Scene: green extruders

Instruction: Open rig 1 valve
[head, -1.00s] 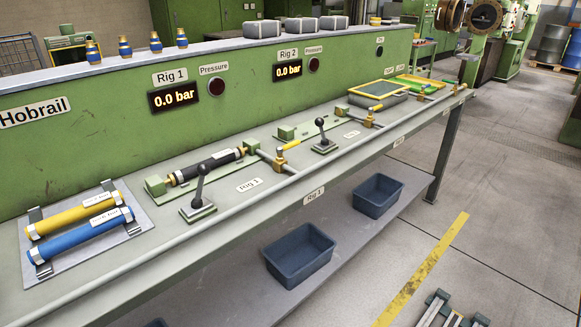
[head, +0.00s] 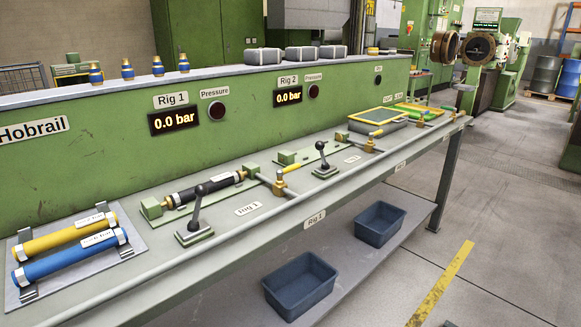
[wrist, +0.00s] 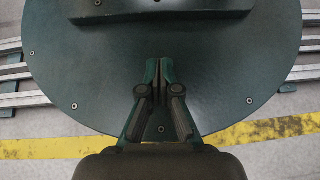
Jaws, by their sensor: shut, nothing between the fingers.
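My gripper (wrist: 160,72) shows only in the wrist view. It is shut and empty, over a dark green round plate, far from any valve. The head view does not show it.
A black-knobbed lever (head: 195,214) stands in front of the hose. Rig 2's valve (head: 371,143) and lever (head: 323,160) are farther right. Yellow (head: 62,236) and blue (head: 68,265) hoses lie on a left plate. The rig 1 display (head: 174,120) reads 0.0 bar.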

